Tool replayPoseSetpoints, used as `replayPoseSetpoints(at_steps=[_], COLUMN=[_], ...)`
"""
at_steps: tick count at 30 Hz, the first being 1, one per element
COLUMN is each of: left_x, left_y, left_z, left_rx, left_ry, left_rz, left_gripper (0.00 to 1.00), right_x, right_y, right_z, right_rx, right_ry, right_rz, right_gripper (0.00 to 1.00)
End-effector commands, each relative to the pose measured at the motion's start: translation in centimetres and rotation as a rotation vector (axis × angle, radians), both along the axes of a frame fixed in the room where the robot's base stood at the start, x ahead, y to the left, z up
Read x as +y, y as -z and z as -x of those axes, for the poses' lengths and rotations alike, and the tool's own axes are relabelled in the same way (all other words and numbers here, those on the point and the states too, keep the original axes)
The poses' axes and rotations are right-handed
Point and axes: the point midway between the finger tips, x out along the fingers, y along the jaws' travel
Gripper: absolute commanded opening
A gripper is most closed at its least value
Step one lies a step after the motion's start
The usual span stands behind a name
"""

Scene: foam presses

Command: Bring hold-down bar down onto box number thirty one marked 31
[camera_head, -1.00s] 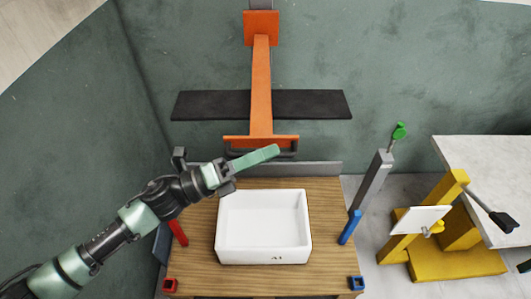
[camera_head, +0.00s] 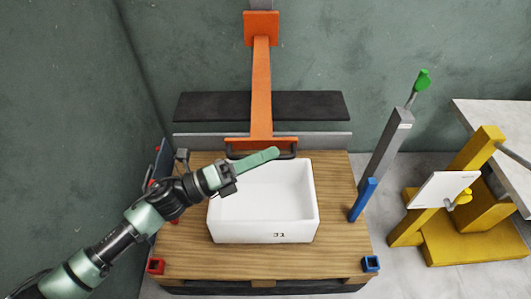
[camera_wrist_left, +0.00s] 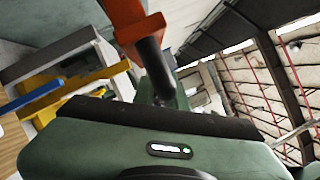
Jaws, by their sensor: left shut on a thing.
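The hold-down bar is an orange arm (camera_head: 261,85) with a wide black crosspiece (camera_head: 205,106) and a dark handle (camera_head: 293,152) at its near end. My left gripper (camera_head: 258,157) is shut on this handle. In the left wrist view, the dark handle (camera_wrist_left: 155,68) runs from an orange bracket (camera_wrist_left: 137,25) down behind the gripper's green housing. The fingertips are hidden. The white open box (camera_head: 263,230), marked 31, stands on the wooden table below and in front of the bar. The bar appears to be above the box, apart from it. My right gripper is not in view.
The wooden table (camera_head: 190,255) has red (camera_head: 156,266) and blue (camera_head: 371,263) corner sockets. A grey post (camera_head: 388,150) with a green-tipped lever (camera_head: 422,80) stands right. Beyond it are a yellow stand (camera_head: 470,225) and a pale table (camera_head: 490,125).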

Motion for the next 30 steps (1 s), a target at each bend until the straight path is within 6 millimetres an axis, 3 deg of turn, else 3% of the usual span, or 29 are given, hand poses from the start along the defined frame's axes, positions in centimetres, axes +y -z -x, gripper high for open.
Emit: replayPoseSetpoints(at_steps=[3, 16, 17, 30], left_x=[0.03, 0.03, 0.03, 0.04], left_y=[0.98, 0.99, 0.97, 0.10], left_z=[0.00, -0.01, -0.01, -0.05], left_rx=[0.001, -0.001, -0.001, -0.004], left_ry=[0.000, 0.000, 0.000, 0.000], left_rz=[-0.002, -0.002, -0.002, -0.002], left_gripper=[0.00, 0.00, 0.21, 0.22], right_x=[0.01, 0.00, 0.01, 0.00], right_y=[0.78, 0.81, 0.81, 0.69], right_z=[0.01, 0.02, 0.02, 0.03], right_rx=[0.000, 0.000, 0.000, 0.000], right_ry=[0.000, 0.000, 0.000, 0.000], right_rz=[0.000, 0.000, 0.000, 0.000], right_gripper=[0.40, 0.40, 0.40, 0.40])
